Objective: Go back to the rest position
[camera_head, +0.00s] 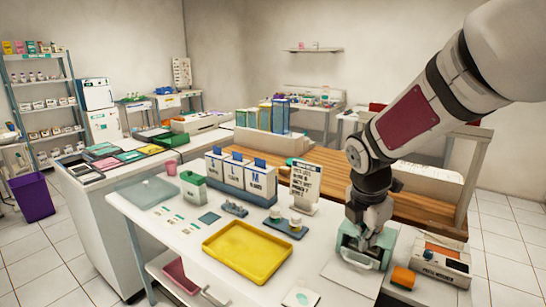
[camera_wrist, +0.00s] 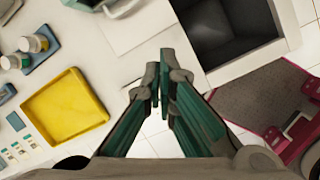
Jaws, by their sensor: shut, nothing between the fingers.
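My gripper (camera_head: 370,240) hangs at the right end of the white table, in front of or over a pale green box-shaped device (camera_head: 350,238) in the head view. The overlap hides part of the device, and I cannot tell whether they touch. In the wrist view my gripper (camera_wrist: 163,82) has its green fingers drawn together with nothing held between them. The yellow tray (camera_head: 247,252) lies empty to the left of my gripper; it also shows at the left of the wrist view (camera_wrist: 65,108).
An orange block (camera_head: 403,277) and a white device with an orange top (camera_head: 440,258) stand right of my gripper. Labelled white boxes (camera_head: 240,176) and a sign (camera_head: 305,183) stand behind the tray. An open dark-lined box (camera_wrist: 225,30) shows in the wrist view.

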